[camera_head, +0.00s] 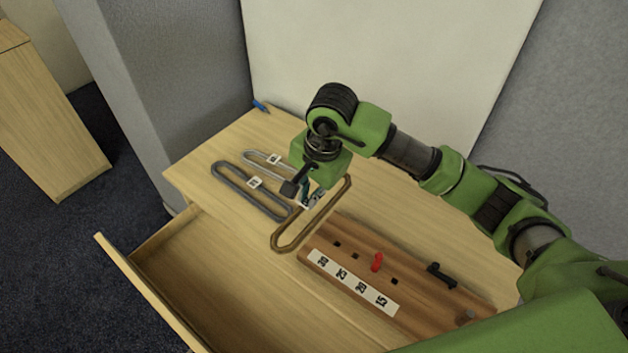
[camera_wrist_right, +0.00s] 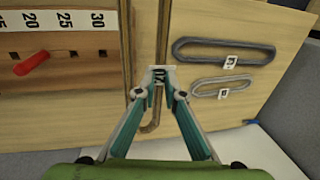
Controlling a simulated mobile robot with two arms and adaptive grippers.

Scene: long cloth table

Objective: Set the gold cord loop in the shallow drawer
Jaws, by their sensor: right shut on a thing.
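The gold cord loop (camera_head: 286,250) is a long, narrow brown-gold loop over the table beside the wooden peg board. My right gripper (camera_head: 311,198) is shut on it near its middle, by its small white tag. In the right wrist view the loop (camera_wrist_right: 163,42) runs up and down between the fingertips (camera_wrist_right: 158,78). I cannot tell whether the loop touches the tabletop. The shallow drawer (camera_head: 146,300) is pulled open at the table's front left, and its visible inside is empty. My left gripper is not in view.
A dark grey loop (camera_head: 230,182) and a lighter grey loop (camera_head: 256,155), both tagged, lie left of my gripper. The peg board (camera_head: 430,298) has a number strip, a red peg (camera_head: 377,262) and a black peg (camera_head: 440,274). A blue item (camera_head: 260,106) lies at the back.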

